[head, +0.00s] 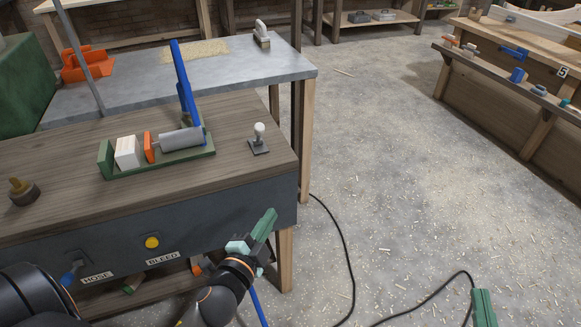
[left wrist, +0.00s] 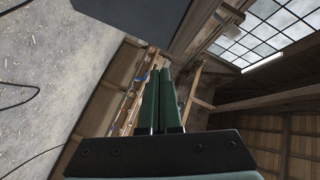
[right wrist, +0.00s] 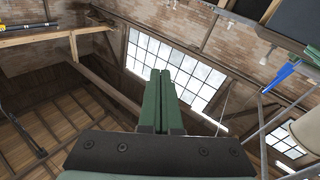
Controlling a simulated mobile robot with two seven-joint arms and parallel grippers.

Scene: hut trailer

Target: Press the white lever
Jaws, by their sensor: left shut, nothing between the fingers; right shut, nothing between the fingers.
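The white lever (head: 259,132) is a short white knob on a dark square base, upright near the right end of the brown workbench top (head: 215,178). My left gripper (head: 268,218), with green fingers, is shut and empty; it is in front of the bench's dark front panel, nearer to me than the lever and not touching it. Its shut fingers also show in the left wrist view (left wrist: 164,72). My right gripper (head: 484,308) shows only partly at the bottom right of the head view. Its shut, empty fingers show in the right wrist view (right wrist: 160,88).
Left of the lever, a green press (head: 160,161) holds a white block, with a tall blue lever (head: 184,85) standing up. A yellow button (head: 152,242) and a blue handle (head: 72,275) are on the front panel. A brown knob (head: 23,191) sits at far left. Black cable crosses the floor.

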